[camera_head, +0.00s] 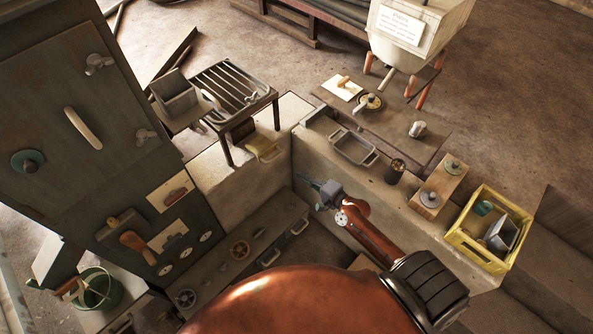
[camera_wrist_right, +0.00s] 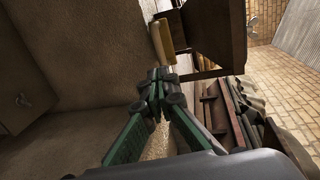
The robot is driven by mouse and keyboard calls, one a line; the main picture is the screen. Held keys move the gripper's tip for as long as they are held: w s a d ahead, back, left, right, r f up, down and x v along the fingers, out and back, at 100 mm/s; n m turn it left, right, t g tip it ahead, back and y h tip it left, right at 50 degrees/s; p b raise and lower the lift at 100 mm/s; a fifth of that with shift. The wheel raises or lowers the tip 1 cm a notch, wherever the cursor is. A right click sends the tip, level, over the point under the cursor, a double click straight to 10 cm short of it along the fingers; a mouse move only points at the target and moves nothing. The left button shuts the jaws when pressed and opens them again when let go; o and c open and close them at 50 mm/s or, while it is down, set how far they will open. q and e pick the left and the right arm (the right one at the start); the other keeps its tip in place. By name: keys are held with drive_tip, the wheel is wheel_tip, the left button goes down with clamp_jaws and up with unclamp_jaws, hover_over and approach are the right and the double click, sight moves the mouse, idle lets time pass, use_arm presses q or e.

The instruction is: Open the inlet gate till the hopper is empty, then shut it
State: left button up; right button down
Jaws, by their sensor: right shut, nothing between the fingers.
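A pale tapered hopper (camera_head: 400,50) with a white label stands on reddish legs at the upper right of the head view; its contents are hidden. A smaller grey open box (camera_head: 175,95) stands by a slatted metal table at the left. A yellow piece (camera_head: 264,149) sits below that table. I cannot tell for sure which part is the inlet gate. My right gripper (camera_head: 322,188) is shut and empty above the trough between the walls. In the right wrist view its fingertips (camera_wrist_right: 160,76) point toward a yellow handle (camera_wrist_right: 163,42) beside a dark box, apparently apart from it.
A dark panel cabinet (camera_head: 75,115) with handles fills the left. A low ledge with valve wheels (camera_head: 240,249) runs below. The right bench carries a grey tray (camera_head: 353,148), a dark cup (camera_head: 395,171) and a yellow crate (camera_head: 463,246). A green bucket (camera_head: 98,290) stands lower left.

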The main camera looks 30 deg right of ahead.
drive_tip(key=b+x, duration=0.1)
drive_tip(key=x, duration=1.1)
drive_tip(key=shift+w, duration=0.3)
drive_tip(key=shift+a+f, duration=0.1)
drive_tip(key=shift+f, duration=0.05)
